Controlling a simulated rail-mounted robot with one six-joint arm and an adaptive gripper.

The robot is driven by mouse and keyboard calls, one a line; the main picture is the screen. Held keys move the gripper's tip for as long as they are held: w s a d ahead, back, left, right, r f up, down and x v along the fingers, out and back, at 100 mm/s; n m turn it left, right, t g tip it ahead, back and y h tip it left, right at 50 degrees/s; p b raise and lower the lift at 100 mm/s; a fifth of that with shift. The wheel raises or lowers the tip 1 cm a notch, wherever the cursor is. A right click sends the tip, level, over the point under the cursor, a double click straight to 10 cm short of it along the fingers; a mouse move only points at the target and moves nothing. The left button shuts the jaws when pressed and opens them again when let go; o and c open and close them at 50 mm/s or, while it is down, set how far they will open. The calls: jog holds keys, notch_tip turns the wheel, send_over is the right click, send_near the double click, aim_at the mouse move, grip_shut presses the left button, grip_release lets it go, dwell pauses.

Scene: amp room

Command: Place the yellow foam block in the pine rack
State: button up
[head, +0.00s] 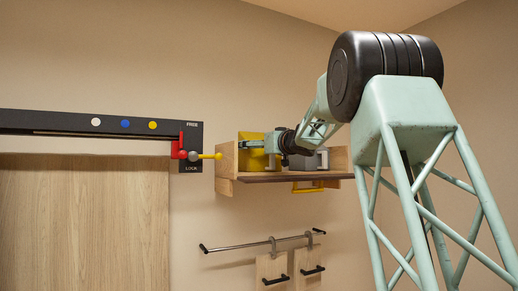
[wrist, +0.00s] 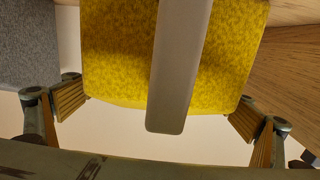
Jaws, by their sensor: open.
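The yellow foam block (head: 250,152) stands at the left end of the pine rack (head: 226,168) on the wall, beside its left side panel. In the wrist view the block (wrist: 110,55) fills the upper middle, with a grey bar across its front. My gripper (head: 272,145) is at the block. In the wrist view its two fingers (wrist: 158,108) are spread wide, one near each lower corner of the block. I cannot tell whether they touch it. A wooden surface (wrist: 290,85) lies close at the right in that view.
A grey block (wrist: 25,45) is left of the yellow one in the wrist view. The rack has a dark front edge (head: 290,178) and a yellow handle (head: 307,187) below. Under it hangs a rail (head: 240,248) with boards. A lock bar (head: 60,122) is at left.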

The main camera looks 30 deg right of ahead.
aim_at(262, 151)
jog(key=shift+r, duration=0.15)
jog(key=shift+s+d+b, duration=0.1)
jog(key=shift+s+b, duration=0.25)
jog(key=shift+s, duration=5.6)
jog(key=shift+s, duration=0.1)
